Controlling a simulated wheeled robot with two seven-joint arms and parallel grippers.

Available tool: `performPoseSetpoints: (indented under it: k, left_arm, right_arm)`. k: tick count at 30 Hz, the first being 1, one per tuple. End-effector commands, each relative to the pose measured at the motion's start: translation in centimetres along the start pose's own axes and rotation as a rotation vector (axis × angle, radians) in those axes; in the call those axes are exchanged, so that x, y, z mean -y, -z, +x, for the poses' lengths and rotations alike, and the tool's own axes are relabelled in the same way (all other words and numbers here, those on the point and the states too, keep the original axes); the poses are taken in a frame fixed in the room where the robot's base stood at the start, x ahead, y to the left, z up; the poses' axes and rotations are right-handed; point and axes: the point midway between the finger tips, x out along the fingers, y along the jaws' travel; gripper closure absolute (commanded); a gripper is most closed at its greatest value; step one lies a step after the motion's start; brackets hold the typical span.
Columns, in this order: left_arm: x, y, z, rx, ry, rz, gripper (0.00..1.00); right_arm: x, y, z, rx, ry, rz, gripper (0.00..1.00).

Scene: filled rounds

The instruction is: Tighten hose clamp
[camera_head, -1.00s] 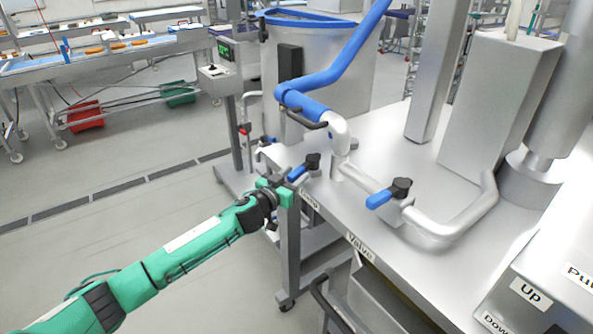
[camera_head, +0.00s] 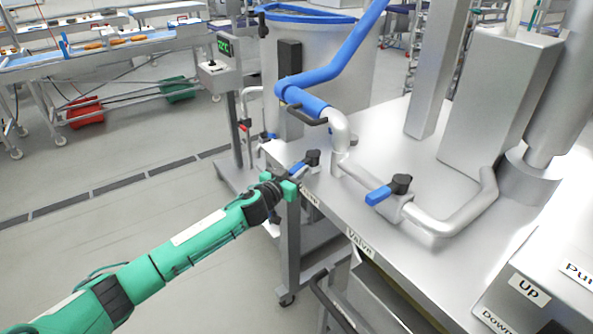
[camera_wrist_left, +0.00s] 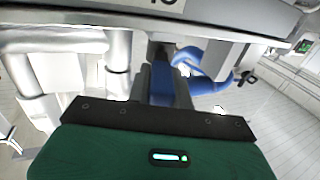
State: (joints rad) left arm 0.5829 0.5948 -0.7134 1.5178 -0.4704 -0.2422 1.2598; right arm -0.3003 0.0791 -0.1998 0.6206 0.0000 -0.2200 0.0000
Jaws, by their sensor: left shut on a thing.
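The hose clamp shows as a black lever (camera_head: 308,115) on the end of the blue hose (camera_head: 300,95), where the hose meets a silver pipe. My left gripper (camera_head: 284,182) is below and left of the clamp, at the table's edge. It is shut on the blue handle (camera_head: 297,168) of the nearer-left valve, which has a black knob. In the left wrist view the blue handle (camera_wrist_left: 160,90) sits between the fingers, with the blue hose (camera_wrist_left: 205,65) beyond. My right gripper is not in view.
A second valve with a blue handle (camera_head: 378,195) sits on the silver pipe (camera_head: 440,226). The metal table (camera_head: 390,150) carries a column and a box. A control panel (camera_head: 535,290) stands at the lower right.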

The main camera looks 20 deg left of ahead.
Motion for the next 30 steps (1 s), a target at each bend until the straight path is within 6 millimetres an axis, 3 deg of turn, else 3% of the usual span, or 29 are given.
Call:
performPoseSetpoints:
  k: [14, 30]
  left_arm:
    - [-1.9, -0.5, 0.2, -0.002, 0.195, -0.009, 1.00]
    - [-4.5, -0.7, 1.2, -0.001, 0.533, -0.007, 1.00]
  right_arm:
    - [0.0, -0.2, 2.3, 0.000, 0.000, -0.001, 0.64]
    - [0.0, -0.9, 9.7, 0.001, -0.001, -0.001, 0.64]
